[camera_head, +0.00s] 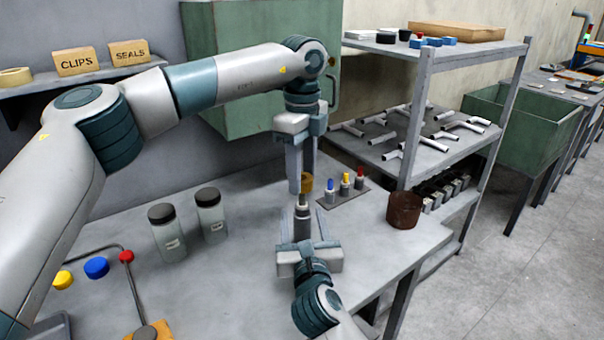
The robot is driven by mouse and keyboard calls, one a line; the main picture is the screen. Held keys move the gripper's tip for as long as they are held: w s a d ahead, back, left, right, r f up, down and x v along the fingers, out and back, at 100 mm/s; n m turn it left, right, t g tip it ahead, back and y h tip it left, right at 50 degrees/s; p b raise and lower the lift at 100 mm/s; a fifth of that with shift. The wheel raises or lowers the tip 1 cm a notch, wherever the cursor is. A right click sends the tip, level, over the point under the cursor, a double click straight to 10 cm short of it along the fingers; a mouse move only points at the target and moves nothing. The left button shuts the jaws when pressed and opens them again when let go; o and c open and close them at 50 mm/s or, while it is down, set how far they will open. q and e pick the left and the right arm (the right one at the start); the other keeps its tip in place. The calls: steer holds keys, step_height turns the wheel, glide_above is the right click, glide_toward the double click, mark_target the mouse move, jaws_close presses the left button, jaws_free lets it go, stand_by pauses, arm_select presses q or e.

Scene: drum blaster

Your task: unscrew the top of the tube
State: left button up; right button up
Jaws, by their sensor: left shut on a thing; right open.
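A small tube (302,212) stands upright over the workbench, with a grey body and a dark narrow neck. Its brass-coloured top (308,184) is at the upper end, between the fingers of my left gripper (302,184). My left gripper points straight down and is shut on that top. I cannot tell whether the top and the neck still touch. My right gripper (304,232) comes up from the bottom of the view and is open, close to the tube's lower part. Its fingers partly hide the tube's base.
On the workbench (240,280), two dark-lidded jars (168,232) stand left of the tube. A plate with several coloured small pieces (345,185) and a rusty brown can (404,210) are on the right. A bent rod with coloured balls (127,257) is at lower left.

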arm_select(q)
steer(key=shift+f, duration=0.15)
arm_select(e)
steer(key=s, duration=0.3)
steer(key=s+d, duration=0.1)
steer(key=s, duration=0.7)
steer(key=shift+s+d, duration=0.15)
steer(key=shift+s, duration=0.1)
